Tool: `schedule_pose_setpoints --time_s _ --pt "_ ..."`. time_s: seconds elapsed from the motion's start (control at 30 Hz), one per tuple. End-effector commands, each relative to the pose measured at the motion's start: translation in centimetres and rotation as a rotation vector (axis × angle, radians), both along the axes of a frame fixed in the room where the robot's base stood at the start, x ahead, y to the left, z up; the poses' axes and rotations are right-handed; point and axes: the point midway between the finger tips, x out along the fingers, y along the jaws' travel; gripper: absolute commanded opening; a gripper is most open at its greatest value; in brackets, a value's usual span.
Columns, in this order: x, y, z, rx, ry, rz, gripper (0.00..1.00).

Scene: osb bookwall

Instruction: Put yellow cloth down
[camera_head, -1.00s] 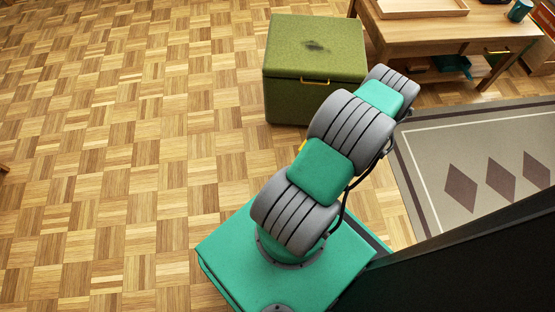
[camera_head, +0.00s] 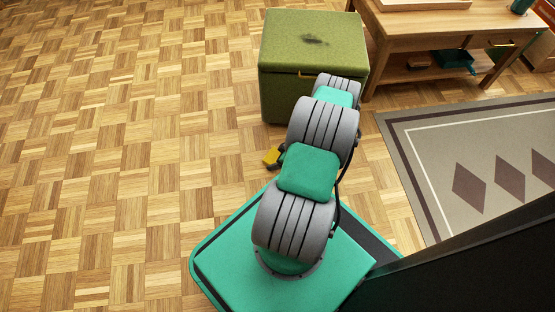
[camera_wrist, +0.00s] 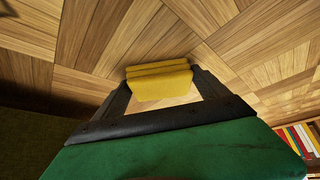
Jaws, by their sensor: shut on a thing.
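The yellow cloth (camera_wrist: 158,84) is folded into a small flat pad with rounded layers. In the wrist view it sits between the two dark fingers of my gripper (camera_wrist: 160,78), which is shut on it. Wood parquet lies behind the cloth; I cannot tell how far off the floor is. In the head view a yellow piece of the cloth (camera_head: 270,157) shows left of my arm, over the floor in front of the green box seat. The arm hides most of my gripper there, with only a dark bit beside the cloth.
A green box seat (camera_head: 290,97) with a dark smudge on its lid stands behind my arm. A wooden table (camera_head: 425,30) with a lower shelf is at top right. A patterned rug (camera_head: 430,150) lies at right, near a dark panel (camera_head: 480,255). The parquet at left is clear.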

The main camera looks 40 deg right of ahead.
Motion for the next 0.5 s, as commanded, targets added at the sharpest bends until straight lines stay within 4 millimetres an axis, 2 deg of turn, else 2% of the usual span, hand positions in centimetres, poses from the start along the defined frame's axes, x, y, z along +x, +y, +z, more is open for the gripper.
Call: schedule_pose_setpoints --time_s 0.27,0.3,0.5 --pt "0.01 -0.08 -0.07 -0.001 0.000 0.000 0.52" --pt "0.02 -0.12 -0.03 -0.002 -0.001 0.000 0.86" --pt "0.01 -0.10 -0.02 -0.001 0.000 0.000 1.00"
